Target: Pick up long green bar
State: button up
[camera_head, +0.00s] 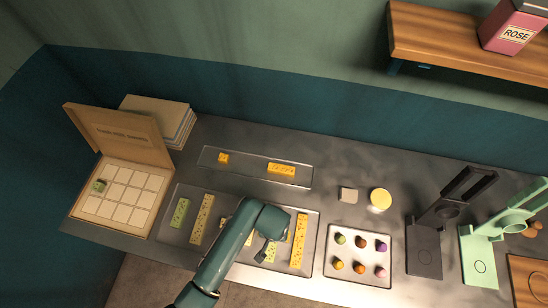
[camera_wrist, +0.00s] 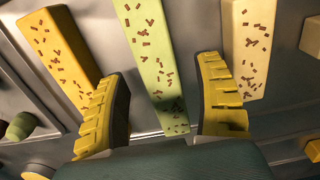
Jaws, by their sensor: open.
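The long green bar (camera_wrist: 150,45), light green with brown flecks, runs down the middle of the wrist view. In the head view a part of it (camera_head: 271,251) shows beside my gripper, and my arm hides the rest. My gripper (camera_wrist: 163,85) is open, with one yellow ridged finger on each side of the bar. Gaps show between the fingers and the bar, and nothing is held. In the head view my gripper (camera_head: 263,250) is low over the front tray (camera_head: 232,199).
An orange bar (camera_wrist: 60,50) lies close to the left finger and a pale yellow bar (camera_wrist: 250,40) close to the right finger. A short green bar (camera_head: 180,212) and a beige bar (camera_head: 201,220) lie at the tray's left. A tray of coloured balls (camera_head: 335,256) stands right.

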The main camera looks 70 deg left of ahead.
jog(key=shift+a+f, duration=0.1)
jog(key=shift+f, duration=0.5)
jog(key=shift+c, duration=0.3)
grip_shut()
jog(key=shift+r, duration=0.1)
